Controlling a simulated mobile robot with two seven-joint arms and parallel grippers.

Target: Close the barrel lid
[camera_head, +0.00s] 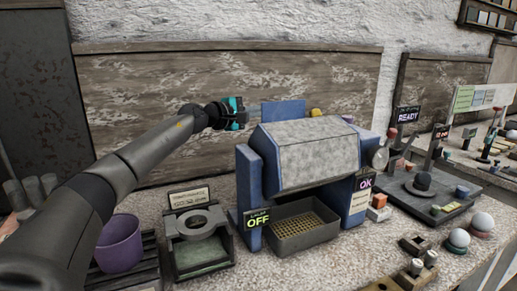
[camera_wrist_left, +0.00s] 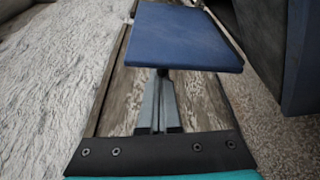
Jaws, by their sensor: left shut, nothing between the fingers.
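The grey faceted barrel (camera_head: 310,155) sits between blue side supports on the bench. A flat blue panel (camera_head: 283,113), which looks like the raised lid, stands behind the barrel's upper left edge. In the left wrist view the blue panel (camera_wrist_left: 188,38) lies just beyond my fingertips. My left gripper (camera_head: 246,117) is shut and empty, left of the panel. In the left wrist view its narrow fingers (camera_wrist_left: 162,80) end at or just under the panel's near edge; I cannot tell if they touch. My right gripper is not in view.
A mesh-bottomed tray (camera_head: 303,226) sits below the barrel. A purple bucket (camera_head: 120,243) and a ring fixture (camera_head: 196,222) stand at left. A wooden backboard (camera_head: 150,90) rises behind.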

